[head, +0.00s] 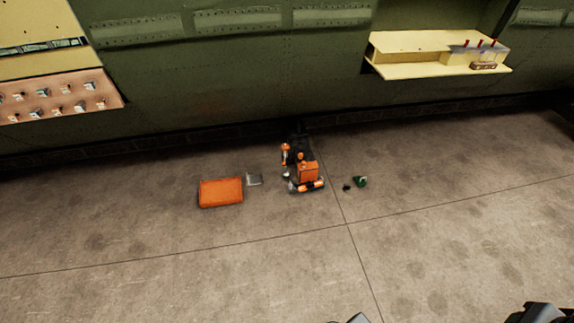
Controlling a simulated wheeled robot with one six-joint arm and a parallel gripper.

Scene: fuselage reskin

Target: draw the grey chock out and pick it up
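My gripper's fingers do not show. Only dark and grey parts, probably of my own arm or body, poke in at the bottom edge, well apart from the grey piece.
An orange and black machine (307,172) stands right of the grey piece. The green fuselage wall (230,80) rises behind, with a yellow shelf (410,57) jutting out. The front floor is clear.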

